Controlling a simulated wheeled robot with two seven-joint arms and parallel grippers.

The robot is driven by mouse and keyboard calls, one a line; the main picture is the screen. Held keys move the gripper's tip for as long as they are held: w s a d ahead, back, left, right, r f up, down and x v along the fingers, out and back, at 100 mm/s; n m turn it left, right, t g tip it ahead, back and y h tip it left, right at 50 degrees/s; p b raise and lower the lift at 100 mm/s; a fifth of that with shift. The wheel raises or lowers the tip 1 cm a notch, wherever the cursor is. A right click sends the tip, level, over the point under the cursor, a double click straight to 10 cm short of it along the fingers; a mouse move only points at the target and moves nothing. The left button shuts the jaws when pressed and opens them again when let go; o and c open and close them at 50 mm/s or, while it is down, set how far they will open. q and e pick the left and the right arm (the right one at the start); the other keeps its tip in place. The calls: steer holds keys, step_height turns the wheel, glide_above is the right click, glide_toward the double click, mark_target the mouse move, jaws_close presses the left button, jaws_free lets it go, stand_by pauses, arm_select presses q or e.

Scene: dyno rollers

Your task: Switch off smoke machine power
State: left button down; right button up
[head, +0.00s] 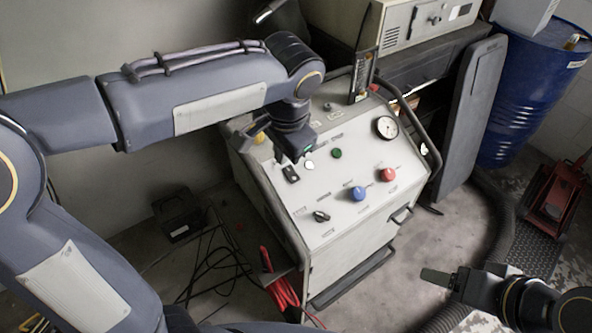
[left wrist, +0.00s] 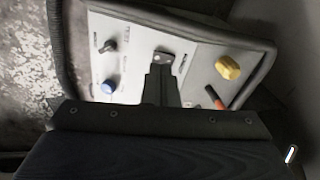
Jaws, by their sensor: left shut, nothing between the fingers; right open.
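The smoke machine (head: 345,245) is a pale cabinet with a sloped control panel. A small black switch (head: 291,174) sits at the panel's left; in the left wrist view the switch plate (left wrist: 165,56) shows just beyond the fingertips. My left gripper (head: 296,157) is shut and empty over the panel, pointing down at the switch; it also shows in the left wrist view (left wrist: 161,72). I cannot tell whether the fingertips touch the switch, nor its position. My right gripper (head: 438,278) is open and empty, low at the right, away from the panel.
The panel also carries a blue knob (head: 358,193), a red knob (head: 387,175), a black knob (head: 321,216), a yellow knob (left wrist: 228,67) and a gauge (head: 387,127). A tubular frame surrounds it. A blue drum (head: 525,95) stands right; cables (head: 215,262) lie on the left floor.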

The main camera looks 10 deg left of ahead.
mark_target(293, 178)
arm_select(q)
steer(key=shift+m+t+y, duration=0.3)
steer(key=shift+m+y, duration=0.4)
steer(key=shift+y, duration=0.1)
steer(key=d, duration=0.1)
steer(key=w+d, duration=0.1)
steer(key=d, duration=0.1)
steer(key=w+d, duration=0.1)
steer(key=d, duration=0.1)
steer(key=shift+w+r, duration=0.2)
steer(key=shift+w, duration=0.05)
steer(key=shift+f, duration=0.1)
steer(key=x, duration=1.4)
steer(key=shift+s+d, duration=0.1)
